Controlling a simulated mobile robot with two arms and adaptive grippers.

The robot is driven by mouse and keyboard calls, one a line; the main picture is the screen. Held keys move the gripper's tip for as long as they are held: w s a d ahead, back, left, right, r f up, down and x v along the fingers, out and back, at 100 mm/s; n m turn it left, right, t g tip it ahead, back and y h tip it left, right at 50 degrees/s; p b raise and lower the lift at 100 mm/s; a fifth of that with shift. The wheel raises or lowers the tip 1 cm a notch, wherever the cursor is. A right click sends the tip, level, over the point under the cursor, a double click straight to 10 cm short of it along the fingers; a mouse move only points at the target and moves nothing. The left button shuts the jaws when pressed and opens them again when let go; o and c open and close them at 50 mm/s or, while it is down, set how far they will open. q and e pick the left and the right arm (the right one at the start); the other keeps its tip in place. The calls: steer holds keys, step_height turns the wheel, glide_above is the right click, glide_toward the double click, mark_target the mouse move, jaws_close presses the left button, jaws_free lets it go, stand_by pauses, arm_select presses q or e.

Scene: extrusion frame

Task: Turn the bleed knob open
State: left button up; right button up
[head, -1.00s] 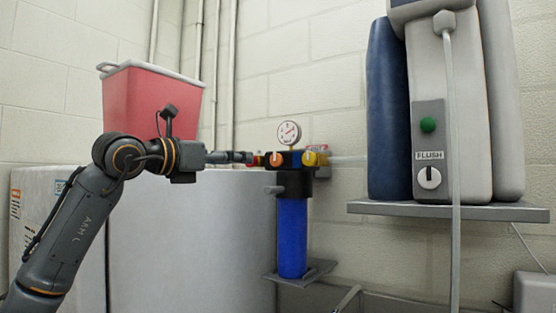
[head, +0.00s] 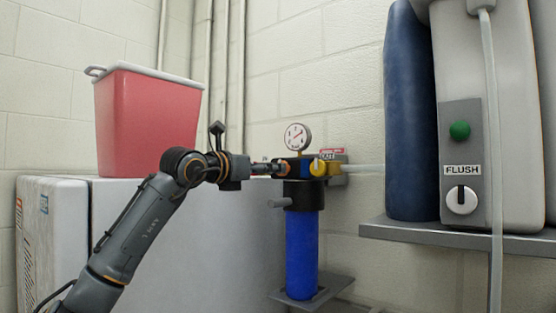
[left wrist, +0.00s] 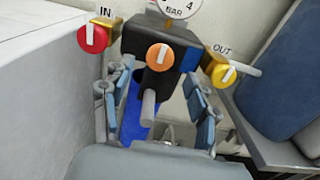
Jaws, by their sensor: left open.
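An orange knob with a white pointer, likely the bleed knob, sits on the front of the dark filter head (left wrist: 185,45) in the left wrist view; the knob (left wrist: 159,57) is between the red IN knob (left wrist: 92,38) and the yellow OUT knob (left wrist: 222,75). A grey spout (left wrist: 148,105) sticks out below it. My left gripper (left wrist: 152,88) is open, one finger on each side below the orange knob, with no visible contact. In the head view my left gripper (head: 266,169) reaches the filter head from the left and largely hides the orange knob.
A blue filter bowl (head: 301,250) hangs below the head, and a pressure gauge (head: 297,136) stands above it. A white cabinet (head: 190,240) carrying a red bin (head: 147,120) is at left. A shelf (head: 440,233) with a blue bottle (head: 408,120) and FLUSH unit (head: 515,120) is at right.

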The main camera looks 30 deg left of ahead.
arm_select(q)
steer(key=w+p, duration=0.1)
steer(key=w, duration=0.3)
steer(key=shift+w+d+p, duration=0.15)
steer(key=shift+d+p, duration=0.05)
steer(key=shift+p, duration=0.1)
steer(key=shift+w, duration=0.35)
steer(key=c, duration=1.2)
arm_select(e)
steer(key=shift+w+a+r, duration=0.1)
steer(key=shift+w+r, duration=0.35)
steer(key=shift+r, duration=0.2)
steer(key=shift+w+a+r, duration=0.1)
steer(key=shift+w+r, duration=0.3)
steer(key=shift+r, duration=0.2)
